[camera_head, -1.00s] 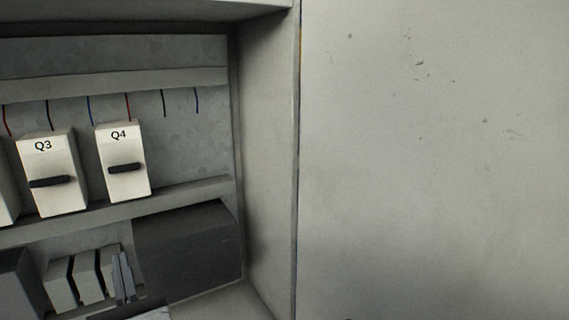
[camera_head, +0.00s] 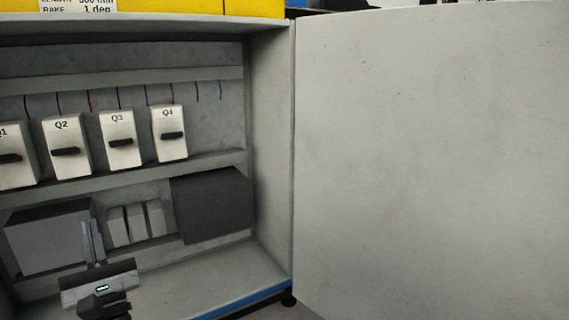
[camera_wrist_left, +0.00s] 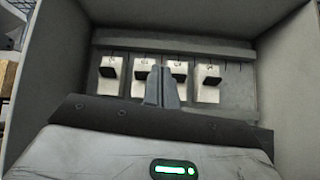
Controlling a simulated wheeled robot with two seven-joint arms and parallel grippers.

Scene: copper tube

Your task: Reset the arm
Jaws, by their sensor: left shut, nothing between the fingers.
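My left gripper (camera_head: 91,240) shows at the lower left of the head view, in front of the lower part of the open cabinet. Its two fingers are together with nothing between them. In the left wrist view the shut fingers (camera_wrist_left: 162,87) point toward the row of switches and hide part of the middle ones. The head view shows switches Q1 (camera_head: 12,172), Q2 (camera_head: 62,135), Q3 (camera_head: 117,128) and Q4 (camera_head: 168,122), each with a black handle lying level. The gripper appears apart from them. My right gripper is not in view.
A grey panel (camera_head: 430,160) fills the right of the head view. Dark grey box (camera_head: 212,205), small light blocks (camera_head: 135,222) and a grey box (camera_head: 48,240) sit on the cabinet's lower level. The cabinet floor at front right is clear.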

